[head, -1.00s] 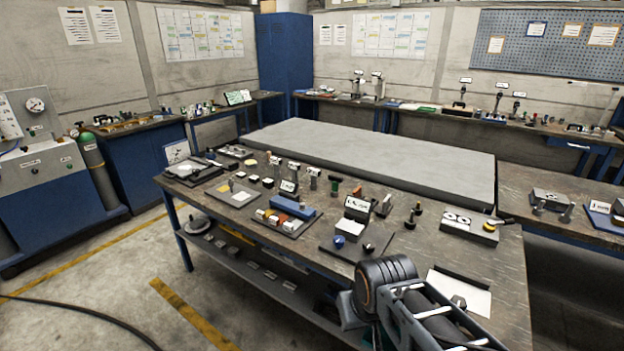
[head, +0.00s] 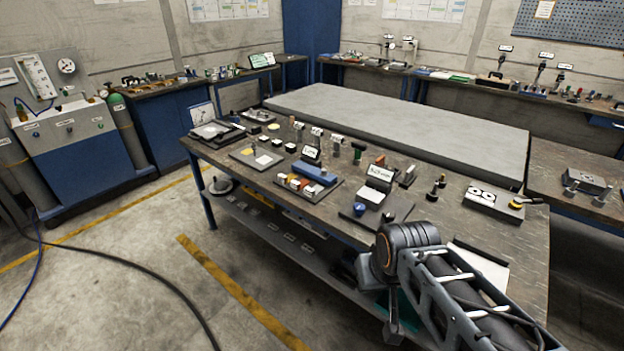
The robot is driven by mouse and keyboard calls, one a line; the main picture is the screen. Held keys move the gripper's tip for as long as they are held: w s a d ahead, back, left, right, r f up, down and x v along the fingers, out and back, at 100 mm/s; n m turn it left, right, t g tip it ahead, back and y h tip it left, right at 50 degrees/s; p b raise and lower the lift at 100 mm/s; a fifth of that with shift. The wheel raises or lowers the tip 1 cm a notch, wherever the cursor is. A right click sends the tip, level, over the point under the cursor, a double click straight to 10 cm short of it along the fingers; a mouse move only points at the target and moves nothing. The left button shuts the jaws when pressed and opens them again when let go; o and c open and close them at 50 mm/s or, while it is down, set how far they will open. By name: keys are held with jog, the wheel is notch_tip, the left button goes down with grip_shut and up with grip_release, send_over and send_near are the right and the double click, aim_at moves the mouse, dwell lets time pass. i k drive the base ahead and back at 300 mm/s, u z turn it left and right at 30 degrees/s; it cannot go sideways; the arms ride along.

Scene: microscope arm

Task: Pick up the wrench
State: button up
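I cannot pick out a wrench for certain among the small items on the long workbench (head: 330,218). My arm reaches in from the bottom right, with its dark round joint in front of the bench's near edge. The arm hides part of the bench's right front. My gripper does not show clearly in this view.
The bench carries a blue block (head: 315,173), a grey box with two white discs (head: 490,202) and a white sheet (head: 484,268). A large grey slab (head: 400,118) lies behind. A black cable (head: 130,268) crosses the floor; the floor at left is otherwise mostly open.

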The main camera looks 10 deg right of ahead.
aim_at(337, 139)
jog(key=u, duration=0.55)
jog(key=k, duration=1.3)
jog(key=u, duration=0.75)
jog(key=i, duration=3.1)
jog(key=z, duration=1.4)
jog(key=i, duration=0.95)
jog(key=z, duration=1.1)
jog(key=i, duration=0.3)
jog(key=z, duration=0.3)
